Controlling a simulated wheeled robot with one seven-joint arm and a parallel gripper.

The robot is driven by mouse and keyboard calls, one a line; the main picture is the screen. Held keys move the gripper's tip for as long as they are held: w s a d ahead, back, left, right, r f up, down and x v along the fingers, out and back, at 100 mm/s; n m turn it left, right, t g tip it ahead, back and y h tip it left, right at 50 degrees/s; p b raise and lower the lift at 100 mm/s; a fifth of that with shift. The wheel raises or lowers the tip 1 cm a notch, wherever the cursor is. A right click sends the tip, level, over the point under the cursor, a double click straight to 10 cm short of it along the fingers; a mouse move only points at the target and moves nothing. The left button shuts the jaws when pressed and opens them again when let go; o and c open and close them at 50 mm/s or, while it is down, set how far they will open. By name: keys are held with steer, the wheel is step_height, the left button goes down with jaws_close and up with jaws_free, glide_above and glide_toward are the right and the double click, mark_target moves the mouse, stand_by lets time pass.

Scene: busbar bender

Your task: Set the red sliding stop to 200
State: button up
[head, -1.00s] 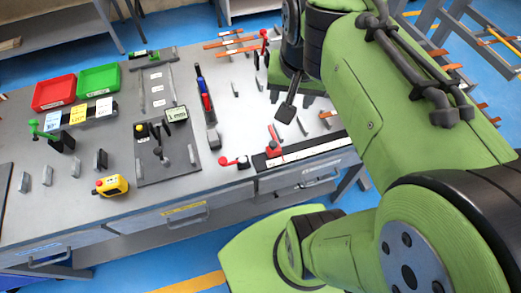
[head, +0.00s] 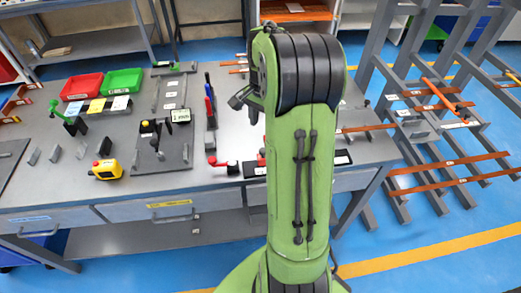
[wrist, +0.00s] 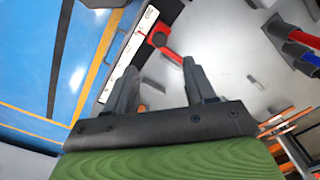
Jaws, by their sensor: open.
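The red sliding stop (head: 262,157) shows in the head view as a small red piece beside my arm, at the front of the bench; my arm hides part of it. In the wrist view the red stop (wrist: 172,50), with a dark round part, sits beside the white scale strip (wrist: 108,88). The strip also shows right of my arm in the head view (head: 341,157); its numbers are unreadable. My gripper (wrist: 160,72) is open and empty, its fingertips below the stop in the wrist picture and apart from it. In the head view my arm hides most of the gripper.
Another red-handled piece (head: 217,162) stands left of the stop. A tray with red and blue tools (head: 210,105), a dark plate with levers (head: 165,150), a yellow box (head: 106,169) and bins are further left. A rack with copper bars (head: 440,180) stands right.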

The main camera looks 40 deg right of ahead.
mark_target(263, 150)
step_height(263, 150, down, 11)
steer(key=shift+r+b, duration=0.1)
steer(key=shift+b, duration=0.95)
jaws_close()
